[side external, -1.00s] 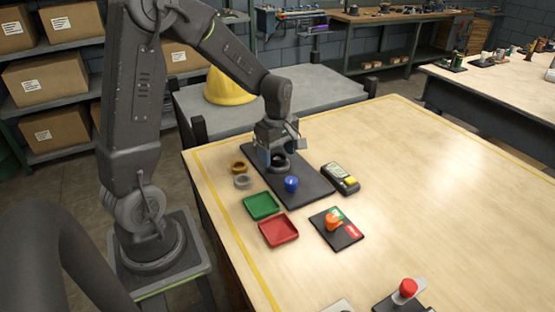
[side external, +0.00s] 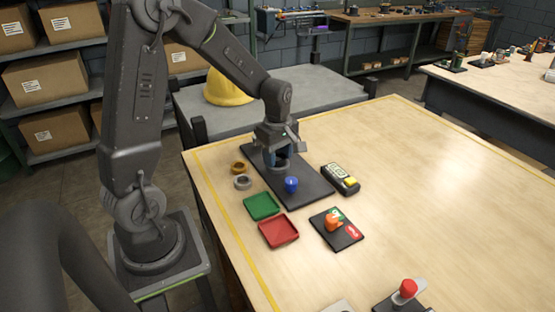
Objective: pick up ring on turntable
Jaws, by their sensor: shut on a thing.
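My gripper (side external: 278,160) points down over the far part of a black base plate (side external: 314,188). Its blue-tinged fingers are shut on a dark ring (side external: 283,166) at that spot. The ring is small and dark against the dark plate, and the fingers partly hide it. I cannot make out a separate turntable beneath it, or whether the ring is clear of what is below. A blue knob-like part (side external: 291,184) stands on the same plate, nearer the camera.
Left of the plate lie a brass ring (side external: 239,167) and a grey ring (side external: 242,182). A green tray (side external: 261,206) and red tray (side external: 278,231) are nearer. A handheld meter (side external: 340,178) and an orange knob (side external: 333,222) stand right.

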